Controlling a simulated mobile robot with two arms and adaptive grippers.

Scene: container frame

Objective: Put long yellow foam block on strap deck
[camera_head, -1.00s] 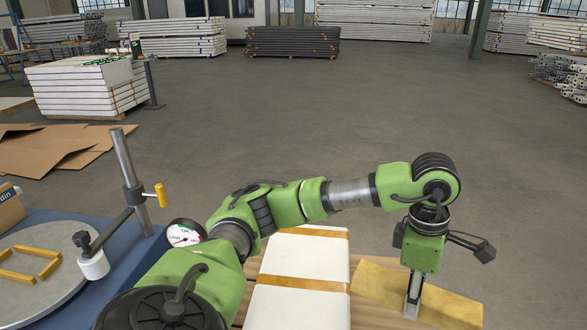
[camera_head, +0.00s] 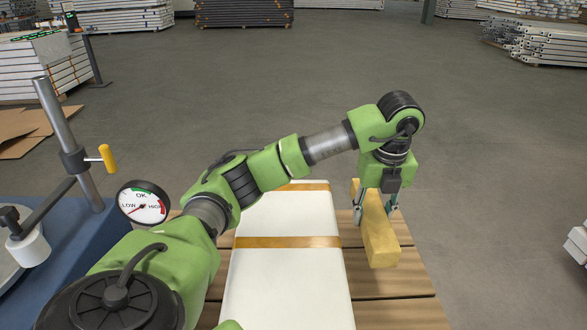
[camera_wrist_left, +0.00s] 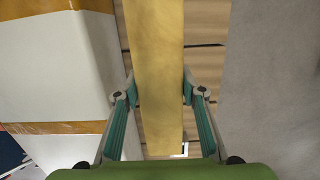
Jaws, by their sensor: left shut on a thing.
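The long yellow foam block (camera_head: 379,238) is at the right of the head view, with its length running away from me. My left gripper (camera_head: 376,212) is shut on it, one finger on each long side. In the left wrist view the block (camera_wrist_left: 154,60) runs between the two fingertips (camera_wrist_left: 159,88). The wooden slatted deck (camera_head: 400,312) lies below the block. A white slab with tan straps (camera_head: 290,280) lies on the deck left of the block. I cannot tell whether the block touches the deck. My right gripper is not in view.
A dial gauge (camera_head: 143,204) and a metal post with a yellow handle (camera_head: 65,135) stand on a blue bench (camera_head: 120,245) at the left. Bare slats show right of the slab. Open grey floor (camera_head: 500,200) lies beyond the deck's right edge.

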